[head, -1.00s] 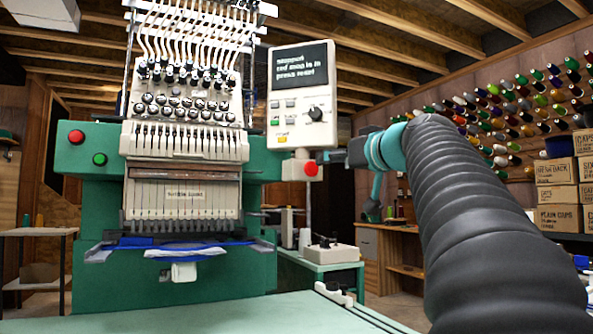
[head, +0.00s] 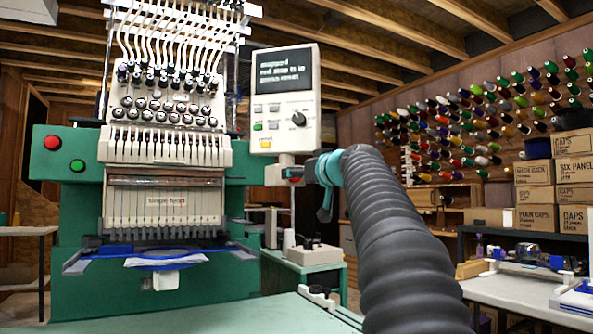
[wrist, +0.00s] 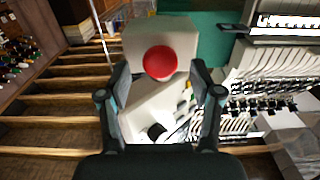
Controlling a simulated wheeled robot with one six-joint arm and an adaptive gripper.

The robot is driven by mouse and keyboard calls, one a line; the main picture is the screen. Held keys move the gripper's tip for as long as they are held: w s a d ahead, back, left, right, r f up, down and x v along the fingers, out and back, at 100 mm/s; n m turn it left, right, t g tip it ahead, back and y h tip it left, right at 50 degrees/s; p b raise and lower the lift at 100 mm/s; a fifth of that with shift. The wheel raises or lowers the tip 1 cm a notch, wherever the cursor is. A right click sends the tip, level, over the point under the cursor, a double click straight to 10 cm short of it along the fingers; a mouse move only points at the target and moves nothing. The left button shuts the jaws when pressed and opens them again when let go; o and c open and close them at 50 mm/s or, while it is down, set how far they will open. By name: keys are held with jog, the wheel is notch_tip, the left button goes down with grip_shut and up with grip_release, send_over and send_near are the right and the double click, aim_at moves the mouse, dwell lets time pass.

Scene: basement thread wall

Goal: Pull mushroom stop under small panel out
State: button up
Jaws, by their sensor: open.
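The small panel (head: 285,100) is a pale box with a dark screen, buttons and a knob, right of the embroidery machine's head. The red mushroom stop (wrist: 160,62) sits on a pale box (wrist: 180,35) under it. In the head view the stop is mostly hidden behind my gripper (head: 305,172). In the wrist view the red cap is face-on, between and slightly beyond the fingertips of my open gripper (wrist: 160,75). Clear gaps show on both sides of the cap. The panel also shows in the wrist view (wrist: 150,108).
The green embroidery machine (head: 75,230) fills the left, with red and green buttons on its left side. A green table (head: 220,312) lies in front. A cone wall, cap boxes (head: 550,185) and a white bench (head: 520,290) stand at right.

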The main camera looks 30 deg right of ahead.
jog(key=shift+w, duration=0.6)
grip_shut()
jog(key=shift+s+f+b, duration=0.1)
jog(key=shift+s+b, duration=0.45)
grip_release()
